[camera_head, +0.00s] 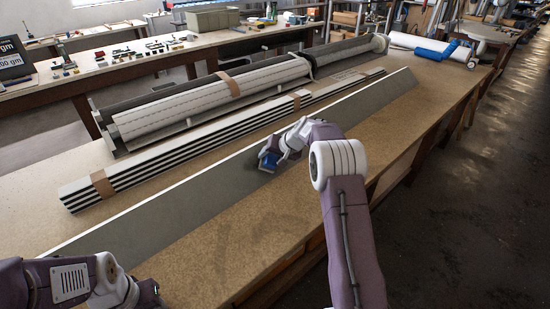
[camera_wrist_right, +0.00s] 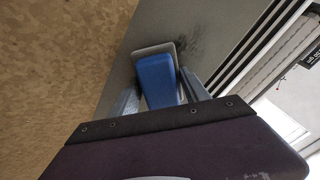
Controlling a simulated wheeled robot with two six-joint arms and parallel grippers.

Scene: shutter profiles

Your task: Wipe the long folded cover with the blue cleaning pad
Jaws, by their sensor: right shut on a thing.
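The long folded cover (camera_head: 180,210) is a grey strip with a white raised back edge, lying lengthwise on the workbench. My right gripper (camera_head: 275,155) is over the middle of the cover and is shut on the blue cleaning pad (camera_head: 267,162). In the right wrist view the blue pad (camera_wrist_right: 156,80) sits between the two fingers, with a pale plate at its far end, over the grey cover (camera_wrist_right: 122,75). Dark smudges show on the cover beside the pad. I cannot tell whether the pad touches the surface. My left arm shows at the lower left, but its fingertips are not visible.
A bundle of striped profiles (camera_head: 150,165) lies behind the cover, and long roller shutters (camera_head: 215,95) lie behind that. Blue and white rolls (camera_head: 435,48) rest at the bench's far end. The brown bench top (camera_head: 225,255) in front of the cover is clear.

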